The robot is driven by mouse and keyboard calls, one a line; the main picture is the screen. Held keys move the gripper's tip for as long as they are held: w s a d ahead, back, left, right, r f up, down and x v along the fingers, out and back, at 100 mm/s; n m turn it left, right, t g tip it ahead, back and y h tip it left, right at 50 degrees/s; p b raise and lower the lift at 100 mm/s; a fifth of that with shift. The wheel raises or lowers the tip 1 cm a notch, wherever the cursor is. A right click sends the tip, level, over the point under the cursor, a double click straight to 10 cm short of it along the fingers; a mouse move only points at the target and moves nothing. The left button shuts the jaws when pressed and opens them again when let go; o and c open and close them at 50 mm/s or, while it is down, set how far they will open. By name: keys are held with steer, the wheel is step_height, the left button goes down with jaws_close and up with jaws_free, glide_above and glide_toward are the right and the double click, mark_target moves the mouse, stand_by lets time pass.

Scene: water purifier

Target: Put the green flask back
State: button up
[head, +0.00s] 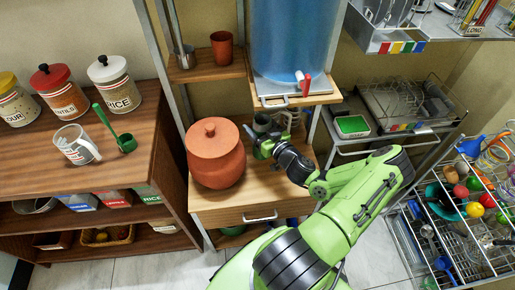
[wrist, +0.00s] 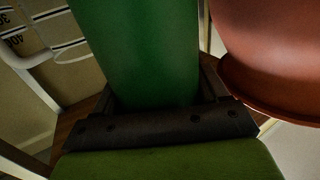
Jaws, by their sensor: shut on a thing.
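The green flask (wrist: 140,50) fills the middle of the wrist view, upright between my jaws. My gripper (wrist: 155,105) is shut on it.
The lidded clay pot (head: 215,157) is close beside the flask. A clear measuring jug (wrist: 40,30) stands on its other side. The blue water tank (head: 293,40) and its red tap (head: 304,85) are above.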

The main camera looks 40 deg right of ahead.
step_height(320, 180, down, 6)
steer(key=shift+f+b, duration=0.2)
steer(key=shift+b, duration=0.85)
steer(key=shift+r, duration=0.1)
steer(key=o, duration=1.6)
steer(key=s+a+p, duration=0.1)
steer(key=s+p, duration=0.2)
steer(key=s, duration=0.8)
steer(key=shift+s+a, duration=0.25)
steer(key=shift+s, duration=0.15)
